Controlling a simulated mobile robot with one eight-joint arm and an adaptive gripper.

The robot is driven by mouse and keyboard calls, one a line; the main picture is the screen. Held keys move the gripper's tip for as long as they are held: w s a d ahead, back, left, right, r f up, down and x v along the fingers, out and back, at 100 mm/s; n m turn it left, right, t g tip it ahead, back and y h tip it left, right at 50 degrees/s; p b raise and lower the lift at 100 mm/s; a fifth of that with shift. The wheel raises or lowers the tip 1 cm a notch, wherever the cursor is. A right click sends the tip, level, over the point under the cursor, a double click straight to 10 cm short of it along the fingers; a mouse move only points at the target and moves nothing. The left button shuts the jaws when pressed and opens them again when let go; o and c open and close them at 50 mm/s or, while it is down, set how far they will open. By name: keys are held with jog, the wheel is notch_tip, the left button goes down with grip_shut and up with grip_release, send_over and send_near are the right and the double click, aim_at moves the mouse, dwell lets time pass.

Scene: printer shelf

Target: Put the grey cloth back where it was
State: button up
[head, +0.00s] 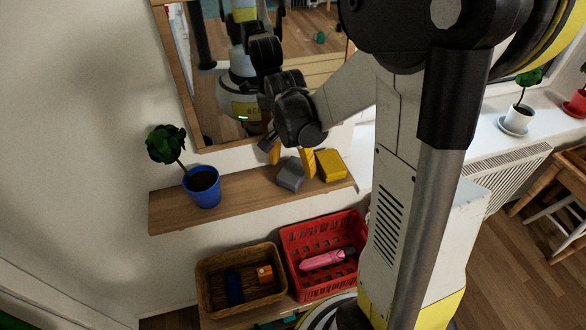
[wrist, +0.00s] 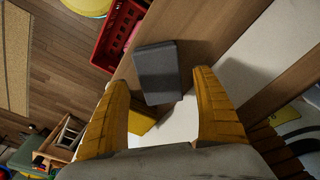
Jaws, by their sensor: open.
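The grey cloth (head: 290,174), a folded block-like piece, lies on the wooden wall shelf (head: 240,200), right of its middle and next to a yellow folded piece (head: 331,166). My gripper (head: 291,162) is just over the cloth, with its yellow fingers spread to either side of it. In the wrist view the cloth (wrist: 158,70) shows between and beyond the fingertips (wrist: 160,82), with a gap on each side. My gripper is open and holds nothing. I cannot tell how high the fingertips are above the shelf.
A potted plant in a blue pot (head: 203,187) stands on the shelf's left part. A mirror (head: 215,75) hangs behind the shelf. Below are a wicker basket (head: 210,290) and a red crate (head: 290,250). The shelf between pot and cloth is clear.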

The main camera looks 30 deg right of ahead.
aim_at(291, 173)
notch_tip(291, 173, up, 8)
jog(key=p, duration=0.2)
jog(key=s+a+r+n+t+y, duration=0.1)
jog(key=s+a+r+n+t, duration=0.5)
jog(key=s+a+r+n, duration=0.2)
jog(key=s+a+n, duration=0.2)
jog(key=a+n, duration=0.2)
jog(key=a, duration=0.1)
jog(key=shift+s, duration=0.4)
notch_tip(291, 173, down, 6)
jog(key=b, duration=0.5)
jog(key=shift+r+b, duration=0.1)
jog(key=shift+b, duration=0.25)
